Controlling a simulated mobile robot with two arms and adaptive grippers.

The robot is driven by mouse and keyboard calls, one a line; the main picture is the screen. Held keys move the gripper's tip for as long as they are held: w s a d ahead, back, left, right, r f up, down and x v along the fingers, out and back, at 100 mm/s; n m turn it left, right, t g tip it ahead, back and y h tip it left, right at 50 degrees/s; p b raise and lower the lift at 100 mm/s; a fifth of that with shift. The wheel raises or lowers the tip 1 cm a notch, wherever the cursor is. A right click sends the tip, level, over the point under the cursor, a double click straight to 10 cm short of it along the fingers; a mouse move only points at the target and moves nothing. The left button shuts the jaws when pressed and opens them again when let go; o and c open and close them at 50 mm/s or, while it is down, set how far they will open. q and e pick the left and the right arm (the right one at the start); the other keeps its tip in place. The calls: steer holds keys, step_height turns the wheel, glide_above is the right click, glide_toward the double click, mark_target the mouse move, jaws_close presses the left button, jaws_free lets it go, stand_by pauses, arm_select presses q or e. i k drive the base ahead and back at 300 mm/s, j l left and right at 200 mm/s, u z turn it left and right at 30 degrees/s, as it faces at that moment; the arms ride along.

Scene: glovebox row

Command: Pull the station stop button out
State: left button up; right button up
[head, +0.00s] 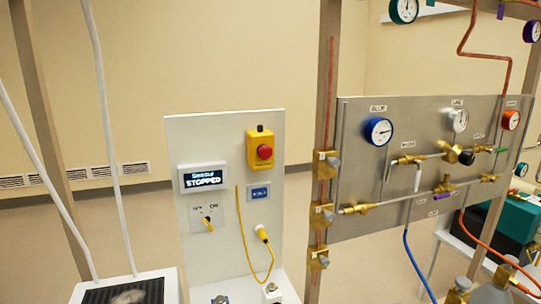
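The station stop button (264,152) is a round red button on a yellow box. The box (254,140) is mounted high on the right side of an upright pale panel (180,135). I cannot tell from this angle whether the button is in or out. A small display (203,178) left of it reads "STOPPED". Neither of my grippers is in view.
Below are a yellow key switch (208,224), a blue label (259,192) and a yellow cable (245,235) hanging in a loop. A metal post (325,90) and a gas panel with gauges (360,190) stand to the right. Space before the button looks clear.

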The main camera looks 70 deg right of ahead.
mark_target(265, 153)
steer(key=z, duration=2.05)
